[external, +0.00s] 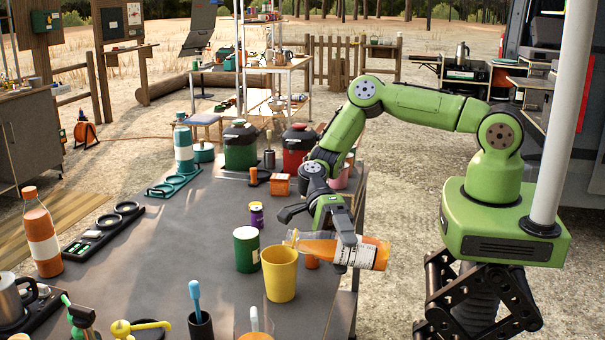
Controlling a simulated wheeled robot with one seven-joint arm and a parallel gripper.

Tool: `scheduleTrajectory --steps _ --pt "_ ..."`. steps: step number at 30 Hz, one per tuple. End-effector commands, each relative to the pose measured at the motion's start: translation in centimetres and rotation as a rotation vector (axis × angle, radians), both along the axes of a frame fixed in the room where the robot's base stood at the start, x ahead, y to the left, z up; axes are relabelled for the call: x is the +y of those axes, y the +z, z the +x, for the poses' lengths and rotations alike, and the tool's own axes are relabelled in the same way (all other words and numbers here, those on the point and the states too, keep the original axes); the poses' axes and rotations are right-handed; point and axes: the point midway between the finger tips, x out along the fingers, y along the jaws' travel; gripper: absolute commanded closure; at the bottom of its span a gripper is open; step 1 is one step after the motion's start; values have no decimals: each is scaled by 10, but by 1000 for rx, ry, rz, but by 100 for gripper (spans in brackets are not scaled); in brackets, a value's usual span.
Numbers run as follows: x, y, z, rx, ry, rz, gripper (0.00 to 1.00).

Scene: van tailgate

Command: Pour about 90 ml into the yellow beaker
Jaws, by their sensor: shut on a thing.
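The yellow beaker (281,278) stands upright on the grey table near its right edge. My gripper (338,236) is shut on a bottle of orange liquid (318,246), to the right of the beaker and above the table edge. The bottle lies almost level, with its mouth to the left at the beaker's rim and its labelled base end to the right. A small yellow-orange patch shows at the mouth; I cannot tell whether it is the bottle's neck or flowing liquid. The level inside the beaker cannot be made out.
A green can (246,250) stands close to the beaker's left, with a small purple jar (256,215) behind it. A dark cup (200,325) holding a blue-handled tool is in front. An orange bottle with a white band (41,235) stands far left. The table's middle is clear.

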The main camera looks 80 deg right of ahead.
Motion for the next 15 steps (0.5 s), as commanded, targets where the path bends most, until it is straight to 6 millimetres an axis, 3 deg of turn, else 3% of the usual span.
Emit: scheduleTrajectory --steps 15 --pt "0 11 2 67 0 -9 66"
